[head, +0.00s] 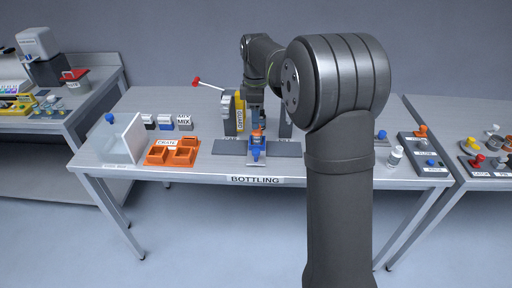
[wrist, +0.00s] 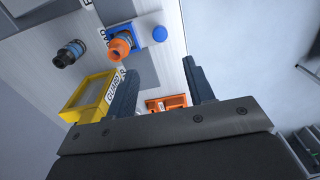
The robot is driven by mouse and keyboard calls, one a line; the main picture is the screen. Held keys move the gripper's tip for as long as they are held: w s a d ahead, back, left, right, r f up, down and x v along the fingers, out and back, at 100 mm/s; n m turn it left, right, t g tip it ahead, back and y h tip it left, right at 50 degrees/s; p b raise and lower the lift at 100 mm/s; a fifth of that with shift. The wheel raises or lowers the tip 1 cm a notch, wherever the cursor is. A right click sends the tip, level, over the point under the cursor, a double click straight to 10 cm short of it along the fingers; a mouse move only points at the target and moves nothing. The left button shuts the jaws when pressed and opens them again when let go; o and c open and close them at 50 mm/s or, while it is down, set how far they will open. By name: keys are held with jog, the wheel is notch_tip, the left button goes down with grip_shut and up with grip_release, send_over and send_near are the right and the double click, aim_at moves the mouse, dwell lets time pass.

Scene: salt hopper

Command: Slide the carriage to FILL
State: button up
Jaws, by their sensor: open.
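The carriage is a small blue piece (head: 257,151) on a dark rail (head: 226,147) at the table's front middle, with an orange bottle-like part (head: 258,134) on it. In the wrist view the carriage's blue plate (wrist: 126,31) carries the orange part (wrist: 120,46), with a blue round knob (wrist: 160,34) beside it. My gripper (wrist: 162,75) is open, with nothing between its fingers, and is apart from the knob. In the head view it is above and behind the carriage, partly hidden by the station. The rail's end labels are too small to read.
A yellow guard (wrist: 92,97) stands close beside one finger. A red-tipped lever (head: 197,82) sticks out left of the station. An orange crate (head: 174,152) and a clear panel (head: 122,140) are at left. A white bottle (head: 395,156) stands at right.

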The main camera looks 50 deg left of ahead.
aim_at(256, 150)
notch_tip(256, 150, down, 13)
jog(key=shift+f, duration=0.15)
